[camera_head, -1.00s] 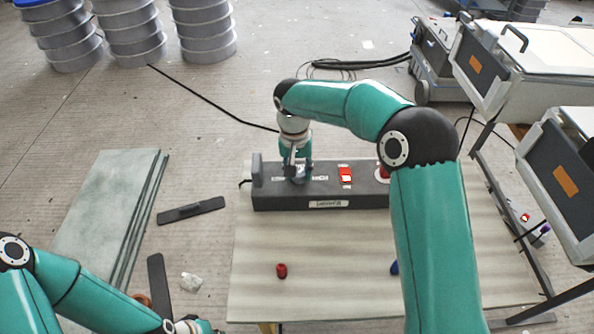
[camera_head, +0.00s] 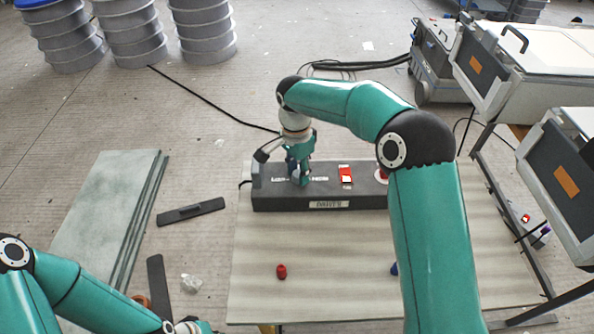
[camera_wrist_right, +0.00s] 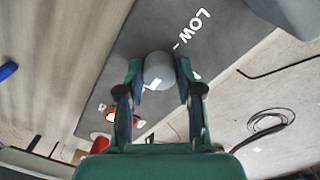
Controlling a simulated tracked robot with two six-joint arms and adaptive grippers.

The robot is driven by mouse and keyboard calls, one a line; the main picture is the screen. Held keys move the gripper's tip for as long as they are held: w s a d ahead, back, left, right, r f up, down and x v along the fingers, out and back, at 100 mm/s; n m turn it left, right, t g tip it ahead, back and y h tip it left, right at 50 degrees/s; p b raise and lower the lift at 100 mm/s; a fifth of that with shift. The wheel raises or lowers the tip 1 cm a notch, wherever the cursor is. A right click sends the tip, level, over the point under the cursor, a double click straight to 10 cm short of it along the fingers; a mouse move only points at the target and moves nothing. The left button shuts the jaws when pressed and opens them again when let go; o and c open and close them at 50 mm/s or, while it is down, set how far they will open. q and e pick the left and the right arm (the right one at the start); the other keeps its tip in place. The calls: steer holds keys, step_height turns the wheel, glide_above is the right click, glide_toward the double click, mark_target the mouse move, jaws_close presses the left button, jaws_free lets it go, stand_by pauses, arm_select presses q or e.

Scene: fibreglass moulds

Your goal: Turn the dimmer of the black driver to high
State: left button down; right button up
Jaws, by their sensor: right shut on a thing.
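The black driver (camera_head: 270,200) is a long dark box on the table, with a label on its front. Its dimmer is a round grey knob (camera_wrist_right: 158,66) with a white mark, clear in the wrist view; white LOW lettering (camera_wrist_right: 191,28) is printed near it. My right gripper (camera_head: 299,180) points down at the driver's top. In the wrist view its two fingers (camera_wrist_right: 160,74) are shut on the knob, one on each side. In the head view the gripper mostly hides the knob and part of the lettering. My left arm's wrist end shows at the bottom edge; its fingers are out of frame.
A red switch (camera_head: 346,176) sits on the driver right of the gripper. A red cap (camera_head: 281,271) and a blue piece (camera_head: 394,268), partly behind my right arm, lie on the table (camera_head: 330,300). The table's front middle is clear.

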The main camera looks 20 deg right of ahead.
mark_target(296, 171)
steer(key=shift+m, duration=0.4)
steer(key=o, duration=1.2)
steer(key=shift+c, duration=0.2)
steer(key=shift+r, duration=0.1)
step_height(296, 171, up, 12)
steer(key=shift+w, duration=0.35)
steer(key=shift+a+f, duration=0.15)
steer(key=shift+f, duration=0.05)
